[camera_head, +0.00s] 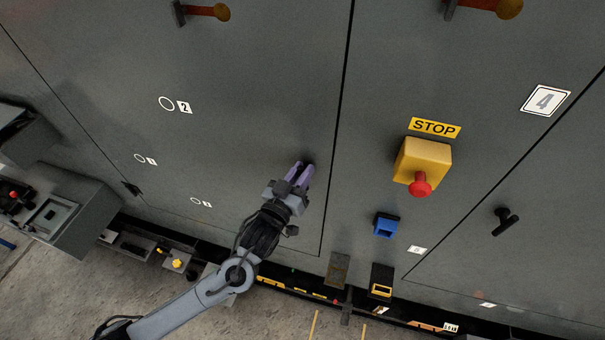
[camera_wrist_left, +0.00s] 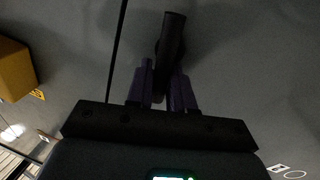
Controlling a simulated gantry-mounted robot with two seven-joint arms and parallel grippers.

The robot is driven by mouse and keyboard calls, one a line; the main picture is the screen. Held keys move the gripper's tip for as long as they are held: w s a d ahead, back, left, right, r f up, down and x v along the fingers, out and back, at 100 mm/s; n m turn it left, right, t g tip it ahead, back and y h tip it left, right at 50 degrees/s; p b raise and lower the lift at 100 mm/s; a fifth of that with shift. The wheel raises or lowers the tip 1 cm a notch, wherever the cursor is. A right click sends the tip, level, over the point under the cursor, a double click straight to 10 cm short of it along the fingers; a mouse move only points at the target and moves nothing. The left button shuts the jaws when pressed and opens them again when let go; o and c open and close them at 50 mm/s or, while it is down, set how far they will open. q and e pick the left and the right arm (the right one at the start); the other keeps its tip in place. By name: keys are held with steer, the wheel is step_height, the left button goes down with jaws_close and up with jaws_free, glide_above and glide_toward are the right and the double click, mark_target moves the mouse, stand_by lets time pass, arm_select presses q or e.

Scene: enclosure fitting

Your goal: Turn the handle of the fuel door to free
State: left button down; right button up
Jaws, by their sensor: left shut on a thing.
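My left gripper (camera_head: 300,174) reaches up from below to the grey enclosure front, near the right edge of the panel marked 2. Its purple fingers are shut on a dark handle. In the left wrist view the handle (camera_wrist_left: 172,42) is a dark rounded bar that stands between the two fingers and extends beyond their tips. In the head view the fingers and wrist hide most of this handle. The grey door (camera_head: 240,130) around it sits flush, with a dark seam along its right side. My right gripper is not in view.
A yellow box with a red stop button (camera_head: 420,185) is to the right, under a STOP label (camera_head: 435,128). A blue block (camera_head: 386,226) sits lower. Another black handle (camera_head: 506,221) is on the right panel. Orange levers (camera_head: 209,11) are at the top. A grey box (camera_head: 75,215) juts out at left.

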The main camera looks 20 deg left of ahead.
arm_select(q)
steer(key=n, duration=0.1)
steer(key=n+b, duration=0.1)
steer(key=n, duration=0.1)
steer(key=n+t, duration=0.1)
steer(key=n, duration=0.1)
steer(key=shift+a+f+y+b, duration=0.3)
steer(key=shift+a+b, duration=0.05)
steer(key=shift+s+a+f+n+t+y+b, duration=0.2)
steer(key=shift+n+y+b, duration=0.45)
steer(key=shift+n, duration=1.5)
steer(key=shift+w+a+f+n+t+y+b, duration=0.15)
steer(key=shift+f+n+y+b, duration=0.4)
steer(key=shift+n, duration=1.55)
steer(key=shift+s+a+n+t+y+b, duration=0.15)
steer(key=shift+n+y+b, duration=0.5)
steer(key=shift+n, duration=1.5)
steer(key=shift+w+h, duration=0.15)
steer(key=shift+h, duration=0.1)
steer(key=c, duration=1.2)
jaws_free()
steer(key=shift+o, duration=0.2)
